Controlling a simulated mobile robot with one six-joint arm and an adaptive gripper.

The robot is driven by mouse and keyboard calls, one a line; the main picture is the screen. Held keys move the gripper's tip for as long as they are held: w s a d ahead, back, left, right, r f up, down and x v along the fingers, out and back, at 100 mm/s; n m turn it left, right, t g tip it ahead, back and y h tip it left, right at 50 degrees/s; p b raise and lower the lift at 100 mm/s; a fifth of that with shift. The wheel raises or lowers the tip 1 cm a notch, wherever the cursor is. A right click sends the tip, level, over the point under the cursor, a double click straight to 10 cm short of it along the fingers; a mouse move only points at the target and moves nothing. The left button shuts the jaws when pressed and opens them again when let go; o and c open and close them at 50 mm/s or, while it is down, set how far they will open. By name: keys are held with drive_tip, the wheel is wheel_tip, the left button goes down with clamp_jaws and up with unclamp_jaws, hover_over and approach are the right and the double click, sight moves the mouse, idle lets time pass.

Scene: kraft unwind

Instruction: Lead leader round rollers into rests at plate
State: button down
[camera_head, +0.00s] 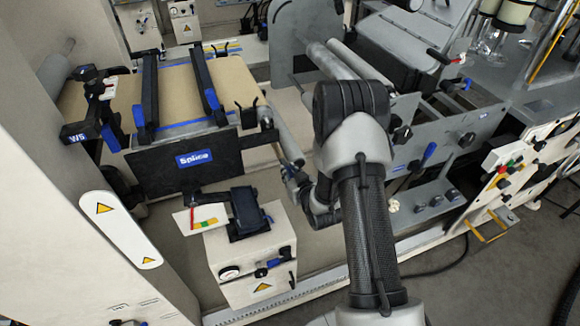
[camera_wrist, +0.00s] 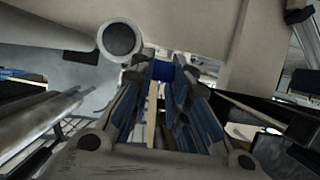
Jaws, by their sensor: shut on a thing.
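My gripper (camera_head: 290,168) is low beside the right end of the splice plate, below a grey roller. In the wrist view, its fingers (camera_wrist: 163,75) are closed around a narrow pale strip (camera_wrist: 152,112), which looks like the leader's end; a blue patch shows between the tips. The splice table (camera_head: 227,78) carries brown kraft web, with blue tape and two black bars across it. A dark front plate (camera_head: 160,172) bears the Splice label. Small black forked rests (camera_head: 246,108) stand at its right edge. Grey rollers (camera_head: 330,62) lie to the right; a roller end (camera_wrist: 120,40) shows in the wrist view.
A pale control box (camera_head: 238,262) with a dark screen stands in front of the plate. A white cabinet (camera_head: 50,190) closes off the left. Grey machine panels with knobs and levers (camera_head: 428,153) stand right of my arm. Floor at lower right is open.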

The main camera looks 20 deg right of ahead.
wheel_tip(320, 180, down, 7)
idle(0.5)
drive_tip(key=shift+d+f, duration=0.8)
drive_tip(key=shift+d, duration=0.15)
drive_tip(key=d, duration=0.8)
drive_tip(key=shift+d, duration=0.2)
